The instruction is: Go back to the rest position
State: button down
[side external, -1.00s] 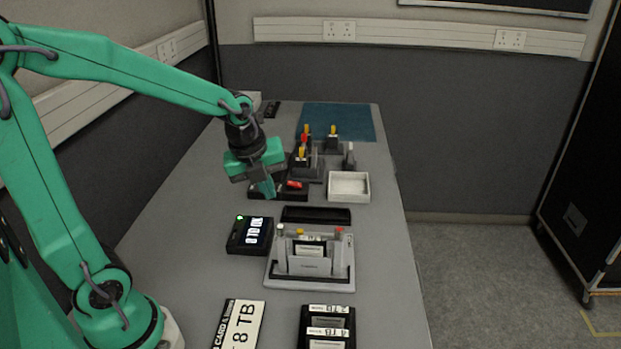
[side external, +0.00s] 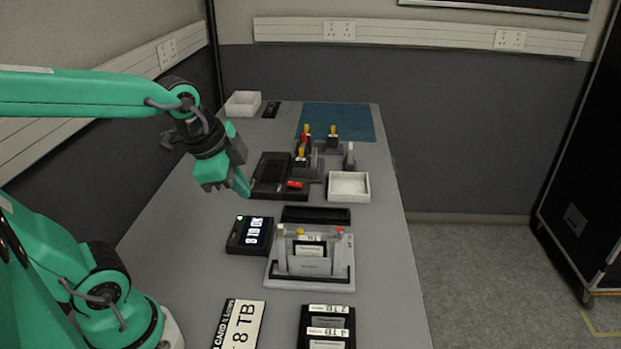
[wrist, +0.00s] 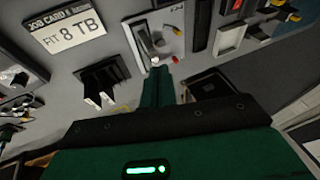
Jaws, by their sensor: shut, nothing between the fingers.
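My gripper (side external: 242,186) is shut and empty. It hangs in the air over the left part of the grey table, tilted down to the right, above and behind the small display box (side external: 250,235). In the wrist view its closed green fingers (wrist: 158,82) point toward the grey dock (wrist: 158,38). The dock also shows in the side view (side external: 310,268), holding a labelled drive upright. My gripper touches nothing that I can see.
The job card (side external: 239,325), reading 8 TB, and a black rack (side external: 327,328) of labelled drives lie at the front. A white tray (side external: 348,187) and yellow-topped tools (side external: 303,153) stand farther back. A white box (side external: 243,103) is at the far left.

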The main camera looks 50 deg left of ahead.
jog(key=s+n, duration=0.1)
jog(key=n, duration=0.2)
jog(key=s+r+n, duration=0.1)
jog(key=s+n, duration=0.1)
jog(key=n, duration=0.1)
jog(key=s+d+n, duration=0.1)
jog(key=n, duration=0.1)
jog(key=shift+s+d+r+n+t, duration=0.1)
jog(key=shift+s+r+n+t, duration=0.15)
jog(key=shift+n+t, duration=0.15)
jog(key=c, duration=1.4)
grip_release()
jog(key=shift+w, duration=0.1)
jog(key=shift+o, duration=0.2)
jog(key=shift+w, duration=0.45)
jog(key=n+g, duration=0.6)
send_over(300, 231)
jog(key=shift+w+f, duration=0.1)
jog(key=shift+f, duration=7)
jog(key=shift+f, duration=3.95)
